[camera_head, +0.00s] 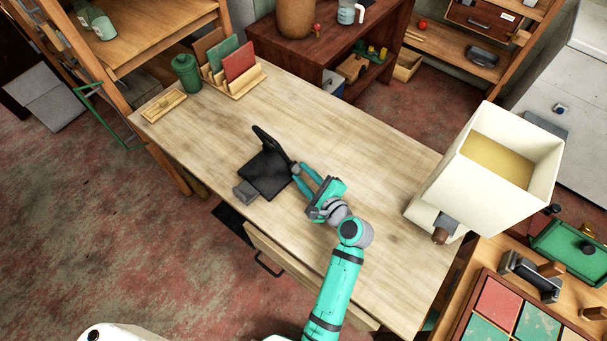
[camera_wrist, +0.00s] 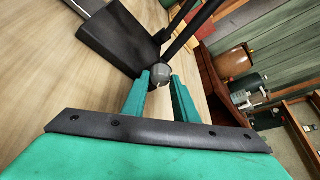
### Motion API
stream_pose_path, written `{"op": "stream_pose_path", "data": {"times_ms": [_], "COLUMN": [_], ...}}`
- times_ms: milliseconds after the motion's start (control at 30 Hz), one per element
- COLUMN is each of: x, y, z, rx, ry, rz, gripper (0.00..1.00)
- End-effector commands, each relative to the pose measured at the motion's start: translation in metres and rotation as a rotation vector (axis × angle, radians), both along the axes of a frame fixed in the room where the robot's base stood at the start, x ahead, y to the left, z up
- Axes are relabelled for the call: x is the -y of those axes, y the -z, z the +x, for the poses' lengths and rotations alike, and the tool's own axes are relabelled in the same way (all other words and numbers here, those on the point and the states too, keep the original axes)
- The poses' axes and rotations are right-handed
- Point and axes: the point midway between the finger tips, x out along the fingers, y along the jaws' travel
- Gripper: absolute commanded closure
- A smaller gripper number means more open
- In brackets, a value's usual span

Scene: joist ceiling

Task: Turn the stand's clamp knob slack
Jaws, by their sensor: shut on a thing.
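The black stand (camera_head: 266,172) lies on the pale wooden table, with a flat dark base and a dark arm rising on its right side. Its round grey clamp knob (camera_wrist: 159,72) shows in the wrist view, beside the black post (camera_wrist: 182,38). My teal gripper (camera_head: 299,174) reaches in from the right of the stand. In the wrist view its two fingers (camera_wrist: 160,80) close around the knob from either side. In the head view the knob is mostly hidden by the fingers.
The table (camera_head: 360,155) is clear around the stand. A card rack (camera_head: 236,84) and a green jar (camera_head: 187,72) stand at its far left. A large cream bin (camera_head: 458,185) is at its right end. A drawer (camera_head: 300,275) sticks out at the front.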

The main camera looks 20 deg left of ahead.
Motion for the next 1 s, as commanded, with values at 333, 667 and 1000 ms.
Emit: {"op": "stream_pose_path", "data": {"times_ms": [333,667,1000], "x": [-0.0003,-0.0012,0.0004], "y": [0.0008,0.0,-0.0018], "z": [-0.0009,0.0001,0.0029], "rx": [-0.003,-0.097,-0.412], "ry": [-0.002,-0.006,-0.003], "rz": [0.001,0.043,0.189], "gripper": [0.55,0.55,0.55]}}
